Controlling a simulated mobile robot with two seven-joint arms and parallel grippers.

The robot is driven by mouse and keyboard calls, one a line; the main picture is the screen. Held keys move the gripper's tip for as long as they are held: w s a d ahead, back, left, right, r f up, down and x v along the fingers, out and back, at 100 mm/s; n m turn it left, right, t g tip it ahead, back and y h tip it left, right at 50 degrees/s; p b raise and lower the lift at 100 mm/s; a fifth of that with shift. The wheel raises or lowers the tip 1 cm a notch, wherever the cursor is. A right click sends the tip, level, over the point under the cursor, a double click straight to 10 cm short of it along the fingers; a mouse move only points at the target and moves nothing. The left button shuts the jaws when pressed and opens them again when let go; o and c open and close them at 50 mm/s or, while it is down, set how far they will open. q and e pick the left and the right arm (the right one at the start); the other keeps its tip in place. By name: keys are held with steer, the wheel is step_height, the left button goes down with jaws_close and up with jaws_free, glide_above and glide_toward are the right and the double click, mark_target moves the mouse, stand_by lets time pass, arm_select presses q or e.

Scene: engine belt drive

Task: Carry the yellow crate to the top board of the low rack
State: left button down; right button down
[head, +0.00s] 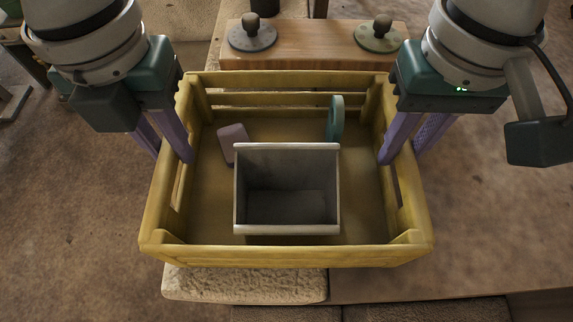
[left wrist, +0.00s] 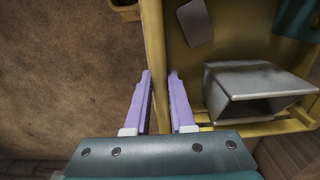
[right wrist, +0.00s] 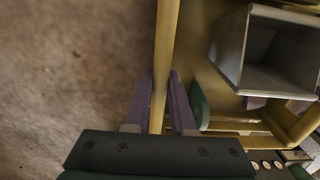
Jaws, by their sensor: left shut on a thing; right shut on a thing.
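The yellow crate (head: 285,257) fills the middle of the head view, roughly level. My left gripper (head: 172,157) is shut on its left side wall, one finger inside and one outside. My right gripper (head: 401,157) is shut on the right side wall in the same way. Both wrist views show the crate's rim between the purple fingers. Inside the crate are a grey open box (head: 287,190), a pinkish block (head: 232,144) and a teal round piece (head: 335,119). I cannot tell the low rack's top board for sure.
A wooden board (head: 300,55) with two knobbed discs (head: 252,34) (head: 380,36) lies just beyond the crate. A pale rough slab (head: 245,285) shows under the crate's near edge. Brown floor (head: 80,200) is open at the left.

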arm_select(q)
steer(key=shift+r, duration=0.15)
arm_select(e)
steer(key=shift+r, duration=0.1)
